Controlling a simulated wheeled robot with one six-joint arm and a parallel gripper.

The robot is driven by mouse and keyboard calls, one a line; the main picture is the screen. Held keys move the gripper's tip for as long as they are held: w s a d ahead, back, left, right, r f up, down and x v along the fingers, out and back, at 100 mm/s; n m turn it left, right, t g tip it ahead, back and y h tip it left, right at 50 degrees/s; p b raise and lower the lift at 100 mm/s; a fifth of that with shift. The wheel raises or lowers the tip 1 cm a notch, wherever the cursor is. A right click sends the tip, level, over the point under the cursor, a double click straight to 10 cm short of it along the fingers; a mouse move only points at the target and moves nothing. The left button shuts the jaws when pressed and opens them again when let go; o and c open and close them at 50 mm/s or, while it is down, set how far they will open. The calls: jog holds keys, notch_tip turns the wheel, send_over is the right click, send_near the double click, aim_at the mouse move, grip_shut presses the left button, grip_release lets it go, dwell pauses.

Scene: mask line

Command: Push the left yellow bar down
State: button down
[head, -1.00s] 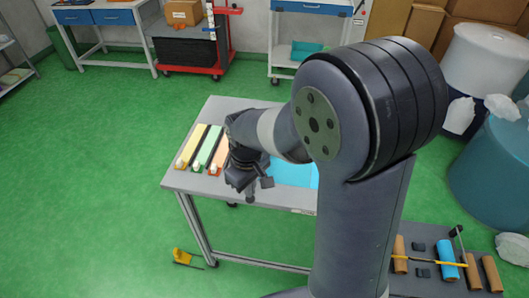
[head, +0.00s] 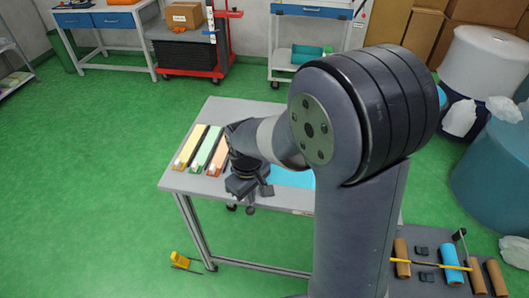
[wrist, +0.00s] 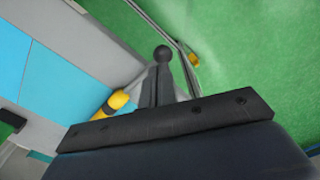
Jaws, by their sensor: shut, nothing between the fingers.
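My gripper (head: 243,188) is over the front edge of the grey table in the head view, its fingertips hard to make out. In the wrist view its thin dark fingers (wrist: 162,72) are closed together with nothing between them, ending in a round dark tip. A yellow bar (wrist: 112,103) with a dark end shows left of the fingers in the wrist view, close to the table edge. Its lower part is hidden by my gripper body. The fingers look apart from it, but the gap is unclear. In the head view my arm hides this bar.
A blue sheet (head: 292,178) lies on the table (head: 225,108), beside yellow, green and orange strips (head: 208,148). A small yellow object (head: 181,260) is on the floor. A rack at the lower right holds several rolls under another yellow bar (head: 430,263). Green floor at left is free.

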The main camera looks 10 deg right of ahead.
notch_tip(320, 180, up, 8)
jog(key=p, duration=0.6)
jog(key=shift+f, duration=0.1)
notch_tip(320, 180, down, 8)
jog(key=b, duration=0.6)
jog(key=shift+f+b, duration=0.15)
jog(key=shift+b, duration=0.2)
jog(key=shift+r+p, duration=0.5)
jog(key=shift+r, duration=0.1)
jog(key=shift+r, duration=0.1)
